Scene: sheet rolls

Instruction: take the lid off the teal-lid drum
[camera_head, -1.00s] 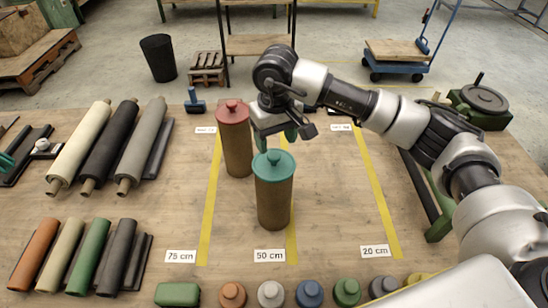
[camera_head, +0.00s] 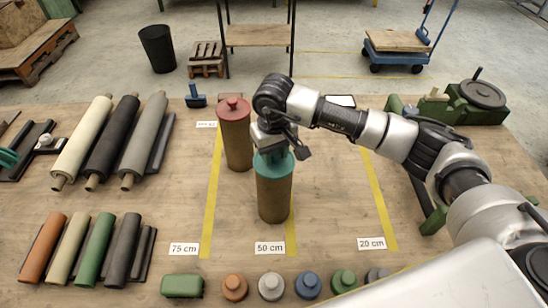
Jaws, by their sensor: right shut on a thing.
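The teal-lid drum (camera_head: 274,200) stands upright on the table by the 50 cm label, with a brown body. Its teal lid (camera_head: 275,171) sits on top, its upper part hidden by my right gripper. My right gripper (camera_head: 272,152) points down from above and is shut on the teal lid, at its knob as far as I can see. The fingertips are mostly hidden. My left gripper is not in view.
A red-lid drum (camera_head: 236,135) stands close behind to the left. Sheet rolls (camera_head: 118,142) lie at the left. Several small knobbed pieces (camera_head: 271,287) line the front edge. A green machine (camera_head: 475,100) stands at the back right.

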